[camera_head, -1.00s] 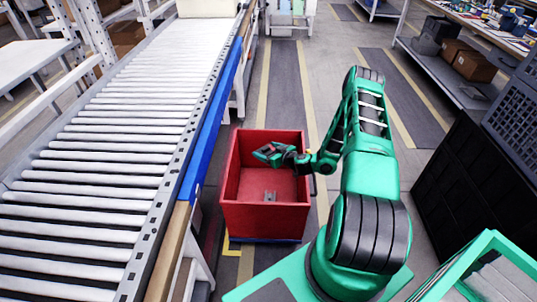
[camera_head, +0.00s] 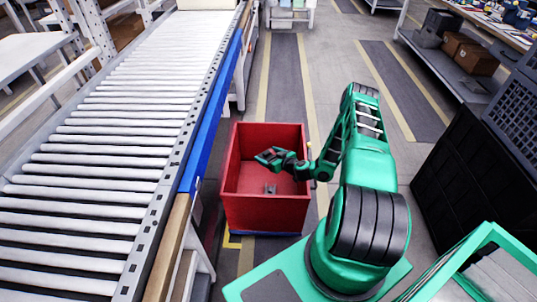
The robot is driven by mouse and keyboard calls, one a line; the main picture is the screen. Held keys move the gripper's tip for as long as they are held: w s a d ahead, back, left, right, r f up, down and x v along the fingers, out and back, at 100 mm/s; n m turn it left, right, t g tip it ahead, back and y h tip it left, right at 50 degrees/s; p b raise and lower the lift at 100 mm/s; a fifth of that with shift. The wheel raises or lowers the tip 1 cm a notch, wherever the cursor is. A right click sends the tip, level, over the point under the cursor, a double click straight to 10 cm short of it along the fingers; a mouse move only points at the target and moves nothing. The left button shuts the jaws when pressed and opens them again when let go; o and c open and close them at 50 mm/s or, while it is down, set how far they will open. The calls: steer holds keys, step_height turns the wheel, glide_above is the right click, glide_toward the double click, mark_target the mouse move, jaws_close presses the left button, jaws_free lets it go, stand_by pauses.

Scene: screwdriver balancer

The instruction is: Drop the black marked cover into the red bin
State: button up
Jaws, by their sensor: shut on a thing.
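The red bin (camera_head: 265,212) stands on the floor right of the conveyor, open at the top. My gripper (camera_head: 261,157) is over the bin's opening, left of my wrist, pointing left. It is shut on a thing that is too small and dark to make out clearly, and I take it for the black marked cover. A small grey part (camera_head: 270,189) lies low inside the bin, below my gripper; I cannot tell what it is.
A roller conveyor (camera_head: 105,170) with a blue side rail (camera_head: 213,115) runs along the left, close to the bin. Black crates (camera_head: 462,180) stand at the right. A green-framed box (camera_head: 470,265) is at the lower right. The floor lane (camera_head: 286,90) behind the bin is clear.

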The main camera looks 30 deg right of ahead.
steer(key=o, duration=1.1)
steer(key=shift+s, duration=0.2)
steer(key=v, duration=1)
steer(key=shift+r, duration=0.15)
